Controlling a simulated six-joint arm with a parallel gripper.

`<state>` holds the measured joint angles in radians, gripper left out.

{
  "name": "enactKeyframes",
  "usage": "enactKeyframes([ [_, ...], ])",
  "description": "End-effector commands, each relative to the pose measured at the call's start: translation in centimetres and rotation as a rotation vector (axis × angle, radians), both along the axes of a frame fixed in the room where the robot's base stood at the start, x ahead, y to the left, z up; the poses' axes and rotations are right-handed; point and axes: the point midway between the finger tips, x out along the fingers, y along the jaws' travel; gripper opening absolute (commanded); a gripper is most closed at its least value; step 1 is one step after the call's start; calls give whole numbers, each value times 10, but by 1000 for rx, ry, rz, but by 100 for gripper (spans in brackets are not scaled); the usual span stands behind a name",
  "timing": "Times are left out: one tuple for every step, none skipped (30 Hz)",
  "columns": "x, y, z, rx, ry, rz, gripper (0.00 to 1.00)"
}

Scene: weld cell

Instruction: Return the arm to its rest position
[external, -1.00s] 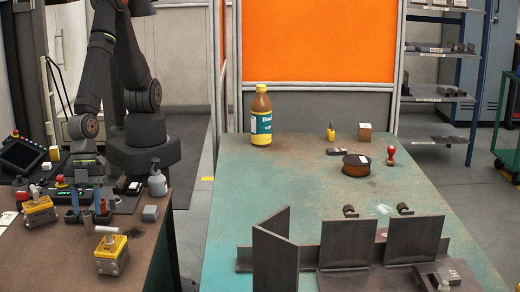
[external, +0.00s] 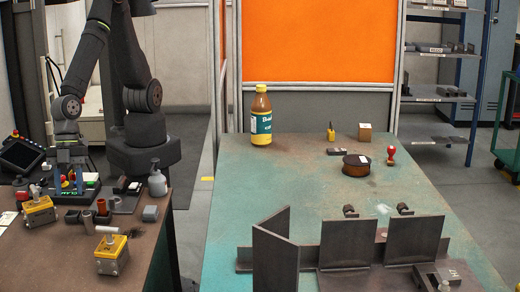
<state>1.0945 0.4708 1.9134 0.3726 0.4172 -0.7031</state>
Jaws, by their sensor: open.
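My gripper (external: 71,184) hangs fingers-down over the back of the brown bench (external: 150,250) at the left. Its fingers are apart with nothing seen between them, though they blend with the small coloured items behind. My arm is bent, with its forearm coming down to the wrist in front of my base. Short brown and dark cylinders (external: 102,208) stand on the bench, in front and to the right of the gripper, apart from it.
The green table (external: 230,230) at right holds a yellow-capped bottle (external: 261,117) and upright steel plates (external: 413,240).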

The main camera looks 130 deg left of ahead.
Motion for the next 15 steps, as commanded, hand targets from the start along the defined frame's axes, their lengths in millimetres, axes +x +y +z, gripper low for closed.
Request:
enactKeyframes([
  [-10, -2, 6, -3, -2, -6, 45],
  [-14, -3, 9, -3, -1, -5, 45],
  [-21, -4, 13, -1, -2, -5, 45],
  [-25, -4, 15, -1, -2, -5, 45],
  [-30, -5, 18, -3, -1, -5, 45],
  [-36, -6, 22, -1, -2, -5, 45],
  [-39, -6, 24, -1, -2, -4, 45],
  [-44, -7, 26, -2, -1, -4, 45],
  [-49, -8, 30, -2, -2, -5, 45],
  [-44, -7, 30, 0, -1, 8, 45],
  [-37, -7, 30, 1, -2, 22, 45],
  [-29, -6, 30, 1, -2, 37, 45],
  [-24, -6, 30, 1, -3, 46, 45],
  [-18, -6, 30, 2, -3, 55, 45],
  [-10, -6, 30, 1, -3, 69, 45],
])
